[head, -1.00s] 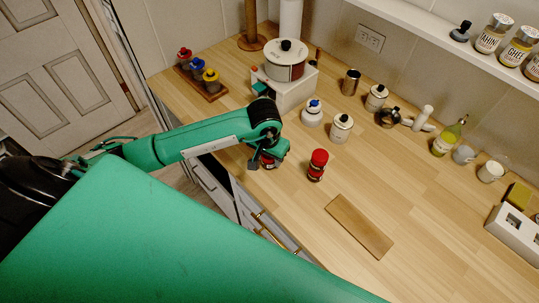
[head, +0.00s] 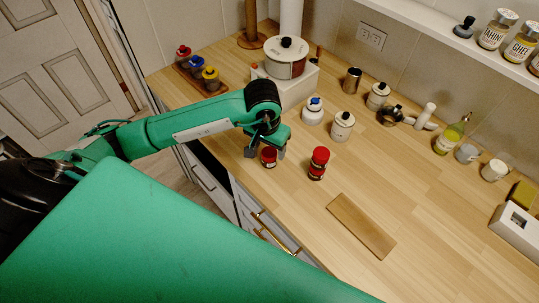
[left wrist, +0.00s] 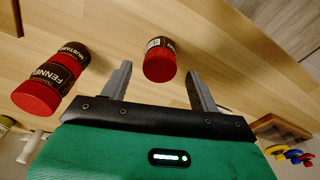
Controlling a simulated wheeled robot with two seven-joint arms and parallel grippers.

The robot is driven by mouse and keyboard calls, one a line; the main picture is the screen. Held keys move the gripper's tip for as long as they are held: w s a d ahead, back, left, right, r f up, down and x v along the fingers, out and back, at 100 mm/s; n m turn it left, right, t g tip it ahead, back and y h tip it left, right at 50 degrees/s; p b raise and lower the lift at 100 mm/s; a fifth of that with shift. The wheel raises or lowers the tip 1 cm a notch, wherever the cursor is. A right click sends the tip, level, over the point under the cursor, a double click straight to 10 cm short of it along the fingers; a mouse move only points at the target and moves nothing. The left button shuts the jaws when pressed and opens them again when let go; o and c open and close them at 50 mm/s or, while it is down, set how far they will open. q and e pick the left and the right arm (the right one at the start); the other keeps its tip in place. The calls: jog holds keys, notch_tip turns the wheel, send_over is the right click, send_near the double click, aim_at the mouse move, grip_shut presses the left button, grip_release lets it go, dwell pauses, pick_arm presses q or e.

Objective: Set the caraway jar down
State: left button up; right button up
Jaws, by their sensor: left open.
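A small red-lidded jar (head: 269,158), which I take as the caraway jar, stands upright on the wooden counter near its front edge. In the left wrist view the jar (left wrist: 160,62) shows between the fingertips, with clear gaps on both sides; its label is too small to read. My left gripper (head: 265,151) is open and just back from the jar, not holding it. Two stacked red-lidded jars (head: 318,163) stand to the right; the left wrist view reads fennel (left wrist: 48,82) and mustard (left wrist: 72,52). My right gripper is out of view.
A wooden board (head: 360,226) lies on the counter (head: 430,225) to the right. White canisters (head: 341,127) stand behind the stacked jars. A pot (head: 286,58) sits on a white stand, and a wooden tray (head: 211,88) of several jars is at back left. The counter's right front is clear.

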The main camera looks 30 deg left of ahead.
aim_at(268, 155)
pick_arm(q)
jog(key=r, duration=0.1)
jog(key=r+b, duration=0.1)
jog(key=r, duration=0.3)
jog(key=shift+s+r, duration=0.25)
jog(key=shift+s+r+b, duration=0.1)
jog(key=shift+r+b, duration=0.3)
jog(key=shift+r, duration=0.45)
